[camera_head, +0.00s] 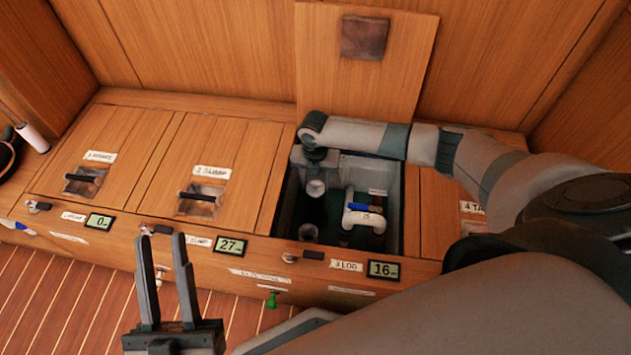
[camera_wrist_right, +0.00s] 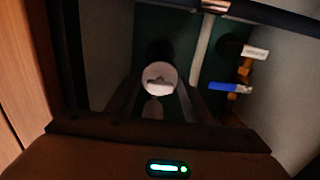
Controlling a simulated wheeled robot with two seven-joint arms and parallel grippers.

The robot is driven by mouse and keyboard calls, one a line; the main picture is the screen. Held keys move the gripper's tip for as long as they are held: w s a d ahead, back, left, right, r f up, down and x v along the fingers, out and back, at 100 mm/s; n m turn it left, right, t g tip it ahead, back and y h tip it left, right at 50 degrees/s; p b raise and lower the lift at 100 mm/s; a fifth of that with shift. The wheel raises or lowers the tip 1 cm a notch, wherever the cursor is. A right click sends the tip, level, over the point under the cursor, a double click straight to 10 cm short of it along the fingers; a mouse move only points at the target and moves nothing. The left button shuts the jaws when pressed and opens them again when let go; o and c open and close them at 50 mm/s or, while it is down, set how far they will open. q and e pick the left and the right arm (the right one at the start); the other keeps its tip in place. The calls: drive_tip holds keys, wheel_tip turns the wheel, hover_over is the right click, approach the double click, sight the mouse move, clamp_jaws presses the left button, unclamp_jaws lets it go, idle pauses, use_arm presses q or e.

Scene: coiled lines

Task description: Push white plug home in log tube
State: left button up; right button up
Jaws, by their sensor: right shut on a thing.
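The compartment labelled 3 LOG (camera_head: 394,238) is open, and my right arm reaches into it from the right. In the right wrist view, my right gripper (camera_wrist_right: 158,98) has its fingers on both sides of a pale round piece with a raised bar, which looks like the white plug (camera_wrist_right: 160,78). The gripper is shut on it. A dark round shape just behind the plug may be the log tube; how deep the plug sits cannot be told. In the head view, two pale round ends show in the compartment's left part. My left gripper (camera_head: 160,240) is open and empty in front of the lockers.
A white fitting with a blue handle (camera_head: 365,209) stands right of the plug, inside the compartment; the blue handle (camera_wrist_right: 230,87) also shows in the wrist view. The raised lid (camera_head: 366,85) leans at the back. Closed lids lie left. Compartment walls are close around my right gripper.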

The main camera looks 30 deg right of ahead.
drive_tip(key=shift+f+b, duration=0.4)
drive_tip(key=shift+f, duration=0.35)
drive_tip(key=o, duration=1.6)
drive_tip(key=shift+o, duration=0.2)
